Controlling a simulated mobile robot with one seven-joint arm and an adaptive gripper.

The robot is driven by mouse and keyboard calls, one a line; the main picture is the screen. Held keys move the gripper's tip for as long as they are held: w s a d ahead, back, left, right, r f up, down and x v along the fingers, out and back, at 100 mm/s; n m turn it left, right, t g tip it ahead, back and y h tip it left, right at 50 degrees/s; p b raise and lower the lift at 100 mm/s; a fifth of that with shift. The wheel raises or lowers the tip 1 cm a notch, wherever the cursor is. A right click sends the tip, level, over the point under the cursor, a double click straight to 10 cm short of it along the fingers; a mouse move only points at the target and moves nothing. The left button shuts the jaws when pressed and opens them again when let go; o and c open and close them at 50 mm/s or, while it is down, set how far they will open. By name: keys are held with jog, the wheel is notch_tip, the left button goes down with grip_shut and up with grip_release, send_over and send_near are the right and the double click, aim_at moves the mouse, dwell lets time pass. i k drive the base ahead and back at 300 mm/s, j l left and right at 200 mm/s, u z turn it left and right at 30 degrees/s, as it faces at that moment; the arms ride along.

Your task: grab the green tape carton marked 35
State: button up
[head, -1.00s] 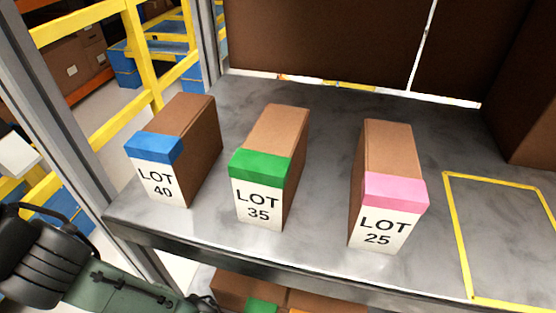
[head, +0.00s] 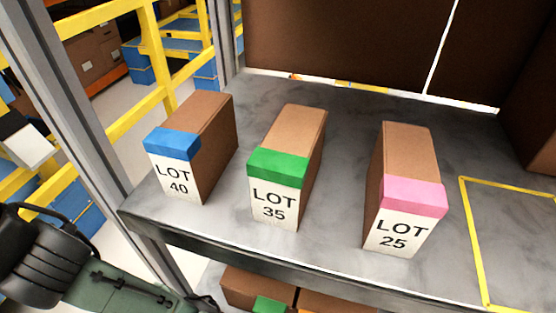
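The green tape carton marked LOT 35 (head: 276,203) stands upright on the grey shelf (head: 330,245), in the middle of a row of three cartons. It is brown with a green band across its front top edge and a white label below. A blue tape carton marked LOT 40 (head: 175,180) stands to its left. A pink tape carton marked LOT 25 (head: 402,230) stands to its right. Gaps separate all three. My gripper is not in view, so its state does not show.
A yellow taped outline (head: 470,235) marks bare shelf at the right. Large brown boxes (head: 340,45) stand behind. A grey upright post (head: 75,130) rises at the shelf's left end. More cartons (head: 250,285) sit on a level below. Part of my arm shows at lower left.

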aim_at(283, 171)
jog(key=l+u, duration=0.1)
jog(key=u, duration=0.8)
jog(key=k+l+u, duration=0.1)
jog(key=u, duration=0.35)
jog(key=k+l+u, duration=0.55)
jog(key=k+u, duration=0.15)
jog(key=u, duration=0.15)
jog(key=k+l, duration=0.15)
jog(key=k, duration=0.4)
jog(key=l+u, duration=0.05)
